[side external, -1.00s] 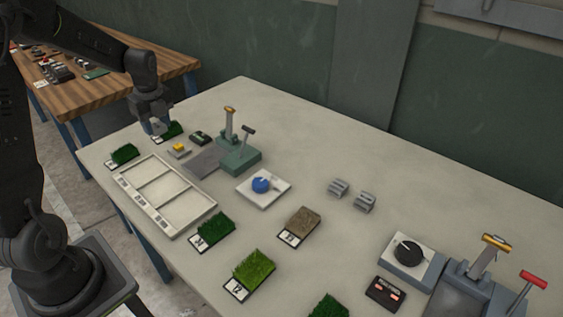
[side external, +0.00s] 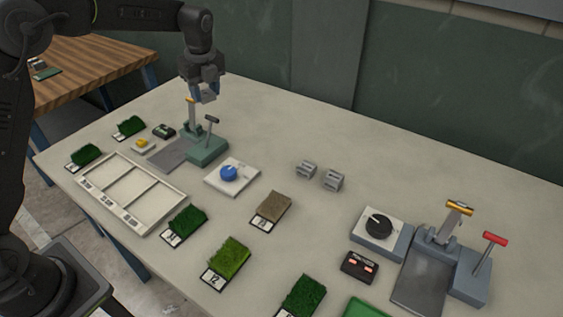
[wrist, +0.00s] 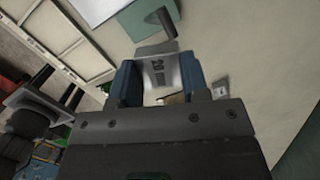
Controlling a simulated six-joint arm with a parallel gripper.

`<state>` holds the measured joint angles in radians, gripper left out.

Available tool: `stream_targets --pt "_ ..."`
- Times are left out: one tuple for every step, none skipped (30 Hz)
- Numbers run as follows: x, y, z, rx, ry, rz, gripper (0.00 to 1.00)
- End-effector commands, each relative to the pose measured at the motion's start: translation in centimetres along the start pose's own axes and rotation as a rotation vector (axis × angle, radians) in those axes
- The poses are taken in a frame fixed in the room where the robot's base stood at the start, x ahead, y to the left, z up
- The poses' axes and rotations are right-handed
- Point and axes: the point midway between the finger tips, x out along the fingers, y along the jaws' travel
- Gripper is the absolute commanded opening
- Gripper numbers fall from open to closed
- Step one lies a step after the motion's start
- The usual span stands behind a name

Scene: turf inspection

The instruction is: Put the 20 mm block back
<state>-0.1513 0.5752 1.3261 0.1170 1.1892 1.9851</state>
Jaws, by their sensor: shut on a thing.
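My gripper (side external: 205,96) is raised over the far part of the table, above or behind the small green lever fixture (side external: 206,149). In the wrist view its blue fingers (wrist: 160,82) are shut on a pale metal block, the 20 mm block (wrist: 168,68), with its "20 mm" marking showing between them. In the side view the block is small and mostly hidden by the fingers. Two grey slotted blocks (side external: 306,168) (side external: 333,180) stand on the open table to the right; I cannot read any marking on them.
A white compartment frame (side external: 130,193) lies at the left. Several turf samples, including a bright green one (side external: 229,261), lie near the front. A blue-knob plate (side external: 232,176) sits mid-table; a larger lever fixture (side external: 430,275) stands at right. Table around the grey blocks is clear.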

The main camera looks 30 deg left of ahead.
Motion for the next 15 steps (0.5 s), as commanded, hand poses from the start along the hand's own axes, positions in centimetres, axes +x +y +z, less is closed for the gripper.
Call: stream_targets --pt "-0.1 -1.3 -1.4 0.023 -0.001 -0.003 0.06" --pt "-0.1 -1.9 -2.1 0.033 -0.001 -0.004 0.06" --pt "-0.2 -2.5 -2.9 0.044 -0.001 -0.007 0.06" --pt "-0.2 -3.0 -3.5 0.053 -0.001 -0.007 0.06" --pt "-0.3 -3.4 -4.0 0.06 -0.001 -0.009 0.06" --pt "-0.3 -3.9 -4.7 0.07 -0.001 -0.009 0.06" --pt "-0.3 -4.3 -5.2 0.076 -0.001 -0.01 0.06" --pt "-0.4 -4.6 -5.6 0.082 -0.001 -0.011 0.06" --pt "-0.4 -5.0 -6.2 0.089 -0.001 -0.012 0.06" --pt "-0.5 -5.2 -6.6 0.095 -0.001 -0.014 0.06" --pt "0.5 -5.0 -6.4 0.09 0.0 -0.008 0.06" --pt "1.2 -5.0 -6.5 0.089 0.001 -0.007 0.06" --pt "1.7 -4.9 -6.5 0.089 0.001 -0.007 0.06" --pt "2.1 -4.9 -6.5 0.089 0.001 -0.008 0.06" --pt "2.6 -4.9 -6.6 0.089 0.0 -0.009 0.06"
